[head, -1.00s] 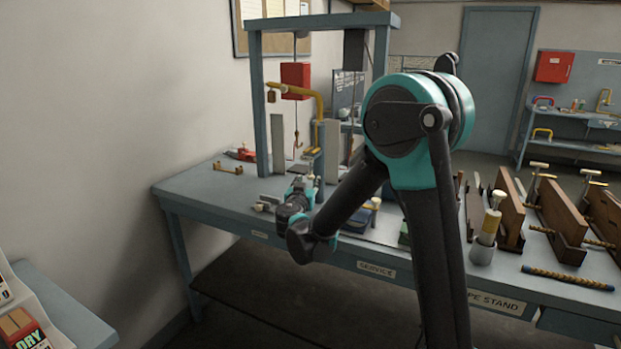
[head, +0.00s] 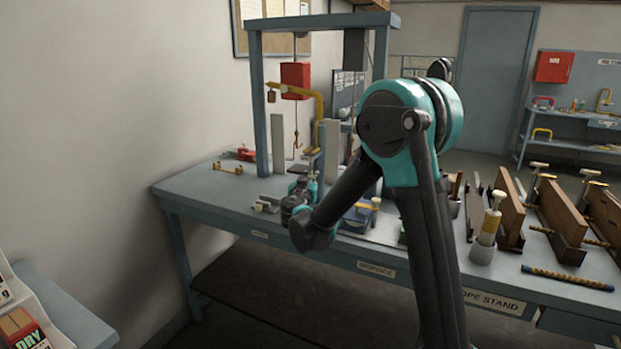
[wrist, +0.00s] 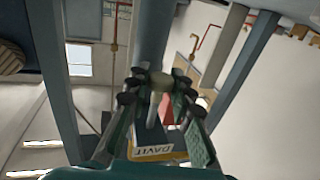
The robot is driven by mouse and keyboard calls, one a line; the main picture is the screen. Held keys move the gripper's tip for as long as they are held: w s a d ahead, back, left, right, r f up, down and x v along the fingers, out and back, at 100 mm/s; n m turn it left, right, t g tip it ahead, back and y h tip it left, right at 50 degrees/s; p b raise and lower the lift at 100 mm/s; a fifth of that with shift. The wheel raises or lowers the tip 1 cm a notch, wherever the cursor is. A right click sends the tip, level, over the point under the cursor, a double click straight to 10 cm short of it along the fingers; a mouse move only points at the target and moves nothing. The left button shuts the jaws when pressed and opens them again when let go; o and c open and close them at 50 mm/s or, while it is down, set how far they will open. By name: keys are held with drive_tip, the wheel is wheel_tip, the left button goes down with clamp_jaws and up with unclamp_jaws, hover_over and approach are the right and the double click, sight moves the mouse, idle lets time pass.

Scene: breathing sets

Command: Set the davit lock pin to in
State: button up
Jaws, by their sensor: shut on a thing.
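My gripper (wrist: 158,92) is shut on a pale knob (wrist: 160,82), which I take to be the head of the davit lock pin. A grey shaft (wrist: 152,112) shows between the fingers below the knob. A plate lettered DAVIT (wrist: 153,150) lies just beyond in the wrist view. How deep the pin sits cannot be told.
A blue-grey frame (head: 262,110) rises around the davit, with a red box (head: 295,76) and a hook (head: 296,140) inside. Upright grey plates (head: 277,145) flank the space. Wooden blocks (head: 510,205) and a cup with a yellow-banded tool (head: 488,230) stand to the right.

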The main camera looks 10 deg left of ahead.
clamp_jaws()
drive_tip(key=shift+r, duration=1.05)
drive_tip(key=o, duration=1)
unclamp_jaws()
drive_tip(key=shift+c, duration=0.2)
drive_tip(key=s+a, duration=0.1)
drive_tip(key=s, duration=1.1)
